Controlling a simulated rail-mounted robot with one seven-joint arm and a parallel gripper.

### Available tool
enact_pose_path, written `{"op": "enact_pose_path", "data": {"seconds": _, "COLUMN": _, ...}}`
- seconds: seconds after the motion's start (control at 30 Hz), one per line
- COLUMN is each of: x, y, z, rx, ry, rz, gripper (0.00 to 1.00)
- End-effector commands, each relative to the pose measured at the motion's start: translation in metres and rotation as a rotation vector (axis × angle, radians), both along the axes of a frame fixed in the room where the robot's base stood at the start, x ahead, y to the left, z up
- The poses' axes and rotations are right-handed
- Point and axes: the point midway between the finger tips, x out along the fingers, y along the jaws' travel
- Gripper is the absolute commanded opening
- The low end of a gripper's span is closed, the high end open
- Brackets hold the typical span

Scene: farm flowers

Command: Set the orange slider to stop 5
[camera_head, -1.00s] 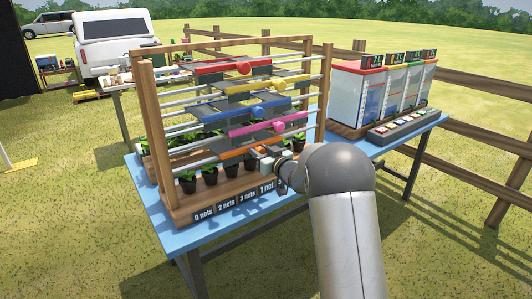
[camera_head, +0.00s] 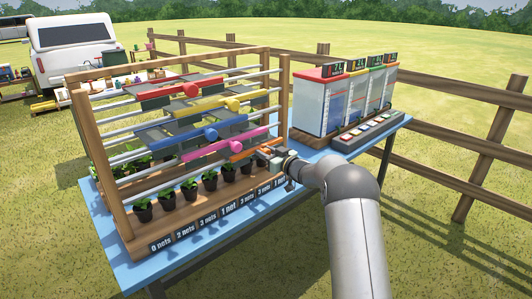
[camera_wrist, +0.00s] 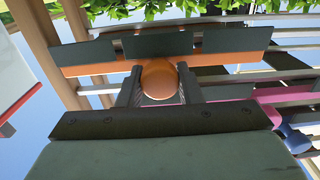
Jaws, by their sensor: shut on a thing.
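The orange slider (camera_head: 243,148) is on the lowest rails of the wooden rack, near the right post. Its bar shows in the wrist view (camera_wrist: 90,69), with a round orange knob (camera_wrist: 160,82) in front. My gripper (camera_head: 272,157) reaches in from the right front. In the wrist view my gripper (camera_wrist: 158,95) is shut on the knob, one finger on each side. My arm and gripper hide the right end of the row, and no stop numbers are readable.
Red (camera_head: 168,87), yellow (camera_head: 229,102), blue (camera_head: 205,136) and pink (camera_head: 222,145) sliders sit on rails above. Potted plants (camera_head: 190,189) line the base. Tanks (camera_head: 325,100) and a button panel (camera_head: 367,130) stand to the right on the blue table (camera_head: 125,265).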

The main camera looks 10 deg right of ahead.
Motion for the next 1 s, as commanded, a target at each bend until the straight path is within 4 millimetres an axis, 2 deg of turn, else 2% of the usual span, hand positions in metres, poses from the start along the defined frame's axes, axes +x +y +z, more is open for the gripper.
{"op": "enact_pose_path", "data": {"seconds": 0.3, "x": 0.002, "y": -0.006, "z": 0.004, "rx": -0.001, "ry": -0.006, "rz": -0.013, "gripper": 0.00}}
{"op": "enact_pose_path", "data": {"seconds": 0.33, "x": 0.002, "y": -0.006, "z": 0.004, "rx": -0.001, "ry": -0.006, "rz": -0.013, "gripper": 0.40}}
{"op": "enact_pose_path", "data": {"seconds": 0.4, "x": 0.002, "y": -0.006, "z": 0.004, "rx": -0.002, "ry": -0.005, "rz": -0.012, "gripper": 0.53}}
{"op": "enact_pose_path", "data": {"seconds": 0.77, "x": -0.003, "y": -0.007, "z": 0.002, "rx": -0.001, "ry": -0.002, "rz": -0.008, "gripper": 0.53}}
{"op": "enact_pose_path", "data": {"seconds": 0.87, "x": -0.013, "y": -0.015, "z": 0.002, "rx": -0.001, "ry": -0.002, "rz": -0.010, "gripper": 0.53}}
{"op": "enact_pose_path", "data": {"seconds": 1.0, "x": -0.039, "y": -0.032, "z": 0.001, "rx": -0.001, "ry": -0.002, "rz": -0.011, "gripper": 0.53}}
